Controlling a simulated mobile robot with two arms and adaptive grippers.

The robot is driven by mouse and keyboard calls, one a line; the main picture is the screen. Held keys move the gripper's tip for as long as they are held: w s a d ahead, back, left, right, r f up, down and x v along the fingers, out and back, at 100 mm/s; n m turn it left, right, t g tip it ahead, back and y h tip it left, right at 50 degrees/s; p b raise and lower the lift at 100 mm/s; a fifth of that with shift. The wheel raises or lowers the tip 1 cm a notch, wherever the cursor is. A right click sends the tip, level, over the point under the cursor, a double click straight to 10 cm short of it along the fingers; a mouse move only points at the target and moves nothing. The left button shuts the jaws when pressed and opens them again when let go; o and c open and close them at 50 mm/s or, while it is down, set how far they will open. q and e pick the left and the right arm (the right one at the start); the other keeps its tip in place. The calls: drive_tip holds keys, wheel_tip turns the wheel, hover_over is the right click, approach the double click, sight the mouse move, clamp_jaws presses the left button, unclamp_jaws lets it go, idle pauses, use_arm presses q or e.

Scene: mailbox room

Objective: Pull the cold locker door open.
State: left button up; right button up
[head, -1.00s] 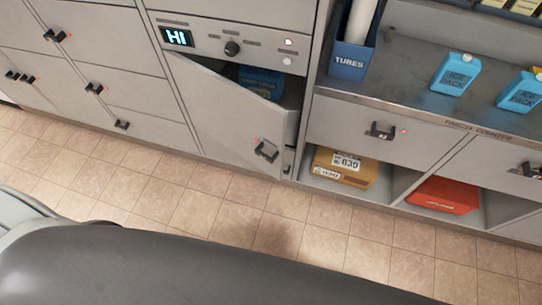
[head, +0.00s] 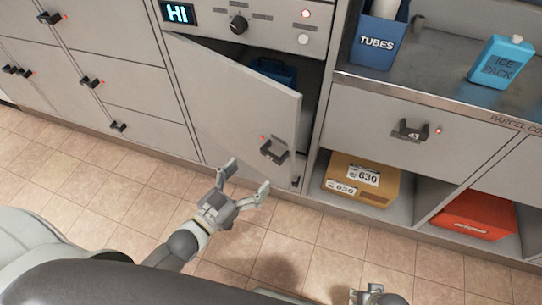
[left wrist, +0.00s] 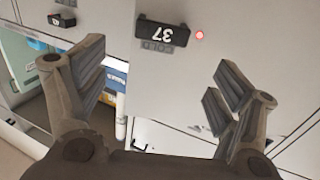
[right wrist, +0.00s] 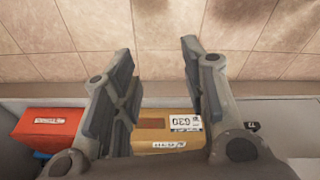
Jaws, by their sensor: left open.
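The cold locker door (head: 225,100) stands partly open under the panel with the "HI" display (head: 179,13). Its free edge is swung out toward me, and a blue item (head: 272,70) shows inside. Its dark handle (head: 273,150) has a red light beside it. In the left wrist view the handle (left wrist: 162,33) reads 37, upside down, beyond the spread fingers. My left gripper (head: 247,177) is open and empty, just below and left of the handle, apart from it. My right gripper (right wrist: 158,48) is open and empty; only part of it shows low in the head view (head: 375,294).
Right of the locker, a counter (head: 440,80) holds a blue TUBES box (head: 376,42) and an ice pack (head: 502,60). Below are a closed drawer (head: 360,115), a cardboard box (head: 362,180) and a red box (head: 475,214). Closed lockers stand left. The tiled floor (head: 110,175) is clear.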

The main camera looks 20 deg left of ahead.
sight(270, 155)
use_arm(q)
drive_tip(key=b+x, duration=0.1)
drive_tip(key=x, duration=0.7)
drive_tip(key=shift+w+d+f, duration=0.1)
drive_tip(key=shift+w, duration=0.1)
drive_tip(key=shift+w+d, duration=0.25)
drive_tip(key=shift+w, duration=0.4)
use_arm(e)
drive_tip(key=r, duration=0.2)
drive_tip(key=w+r, duration=0.1)
drive_tip(key=r, duration=0.1)
use_arm(q)
drive_tip(key=c, duration=1.4)
drive_tip(key=shift+s, duration=0.1)
drive_tip(key=shift+c, duration=0.4)
